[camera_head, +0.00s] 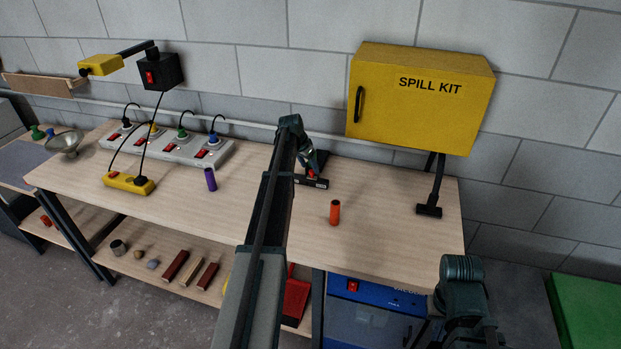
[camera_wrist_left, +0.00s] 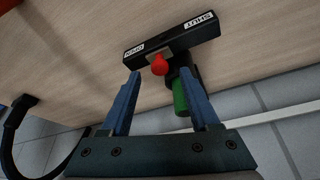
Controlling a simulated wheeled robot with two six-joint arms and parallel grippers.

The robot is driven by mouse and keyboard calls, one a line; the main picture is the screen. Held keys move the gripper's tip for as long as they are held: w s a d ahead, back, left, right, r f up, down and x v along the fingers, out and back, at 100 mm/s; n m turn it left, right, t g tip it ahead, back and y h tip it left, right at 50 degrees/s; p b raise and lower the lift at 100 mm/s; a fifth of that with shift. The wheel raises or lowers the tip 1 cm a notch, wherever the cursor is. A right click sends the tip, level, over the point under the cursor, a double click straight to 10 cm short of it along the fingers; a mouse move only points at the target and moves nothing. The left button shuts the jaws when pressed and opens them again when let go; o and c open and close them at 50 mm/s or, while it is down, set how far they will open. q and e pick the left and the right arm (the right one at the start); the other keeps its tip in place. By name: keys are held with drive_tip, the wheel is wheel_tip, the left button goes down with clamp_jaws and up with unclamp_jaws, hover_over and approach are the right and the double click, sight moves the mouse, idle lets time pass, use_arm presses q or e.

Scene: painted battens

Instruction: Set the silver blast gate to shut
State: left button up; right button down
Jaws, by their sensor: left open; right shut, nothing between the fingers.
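The blast gate is a black bar (camera_wrist_left: 205,62) with labels OPEN and SHUT at its two ends. A red knob (camera_wrist_left: 159,66) on a small silver-grey tab sits nearer the OPEN end. In the head view the bar (camera_head: 314,183) lies near the back of the bench, partly behind my left arm. My left gripper (camera_wrist_left: 165,88) is open; its blue fingers point at the bar, with the knob beyond the gap between them, apart from it. It is mostly hidden by its arm in the head view (camera_head: 308,160). My right gripper (camera_head: 468,303) is low at right, shut and empty, fingers hardly distinguishable.
A green cylinder (camera_wrist_left: 180,96) is close behind the bar. An orange cylinder (camera_head: 334,212) and a purple cylinder (camera_head: 210,179) stand on the bench. A black hose nozzle (camera_head: 429,211) is at right, below the yellow spill kit cabinet (camera_head: 405,100). Power strips (camera_head: 170,148) lie at left.

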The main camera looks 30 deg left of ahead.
sight(312, 175)
use_arm(q)
drive_tip(key=b+x, duration=0.1)
drive_tip(key=x, duration=0.1)
drive_tip(key=shift+w+f, duration=0.15)
drive_tip(key=shift+f, duration=0.1)
drive_tip(key=shift+r, duration=0.1)
clamp_jaws()
idle(1.2)
